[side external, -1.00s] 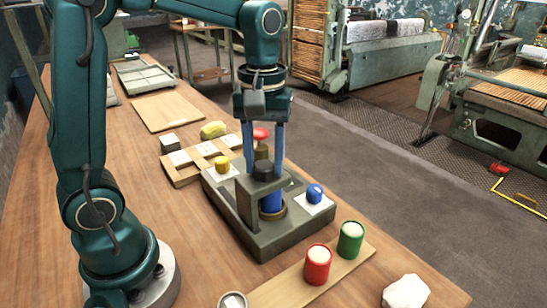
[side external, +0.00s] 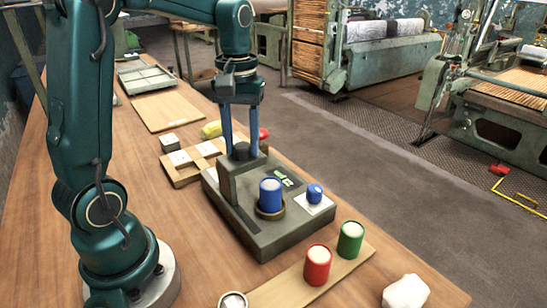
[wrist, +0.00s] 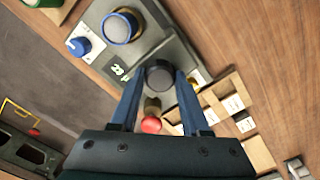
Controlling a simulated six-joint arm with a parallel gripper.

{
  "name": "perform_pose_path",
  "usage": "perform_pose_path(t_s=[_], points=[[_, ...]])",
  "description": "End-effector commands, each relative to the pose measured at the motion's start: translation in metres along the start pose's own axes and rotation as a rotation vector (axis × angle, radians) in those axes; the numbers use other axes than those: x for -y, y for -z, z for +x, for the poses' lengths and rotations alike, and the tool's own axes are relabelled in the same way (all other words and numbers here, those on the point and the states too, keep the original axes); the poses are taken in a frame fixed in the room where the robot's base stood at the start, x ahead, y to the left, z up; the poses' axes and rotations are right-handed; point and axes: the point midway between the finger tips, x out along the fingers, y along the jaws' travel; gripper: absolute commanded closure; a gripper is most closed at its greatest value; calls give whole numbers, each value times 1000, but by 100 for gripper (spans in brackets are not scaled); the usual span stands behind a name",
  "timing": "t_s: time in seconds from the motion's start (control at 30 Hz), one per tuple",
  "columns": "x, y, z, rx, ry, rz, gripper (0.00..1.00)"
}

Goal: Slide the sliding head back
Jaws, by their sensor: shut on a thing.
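The sliding head (side external: 229,180) is a grey block on the grey machine base (side external: 272,240), behind the blue can (side external: 271,194). The can stands upright in a brass ring and is uncovered from above. My gripper (side external: 241,153) is shut on the dark round knob on top of the head. In the wrist view the knob (wrist: 159,75) sits between my two blue fingers, and the blue can (wrist: 120,27) stands clear of the head. The head's lower rear side is partly hidden.
A small blue knob (side external: 315,193) on a white card and a green display (side external: 283,180) lie right of the can. Red (side external: 317,265) and green (side external: 350,239) cans stand on a board in front. A wooden tray (side external: 181,179) and a red-topped handle (wrist: 151,124) are close to the gripper.

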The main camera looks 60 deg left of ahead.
Motion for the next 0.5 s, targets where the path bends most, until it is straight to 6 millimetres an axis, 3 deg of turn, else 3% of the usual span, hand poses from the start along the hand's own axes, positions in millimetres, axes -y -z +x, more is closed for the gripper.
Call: perform_pose_path(t_s=[0.43,0.47,0.5], points=[[11,11,-2,-12,2,0,100],[11,11,-2,-13,2,-1,50],[11,11,-2,-13,1,-1,35]])
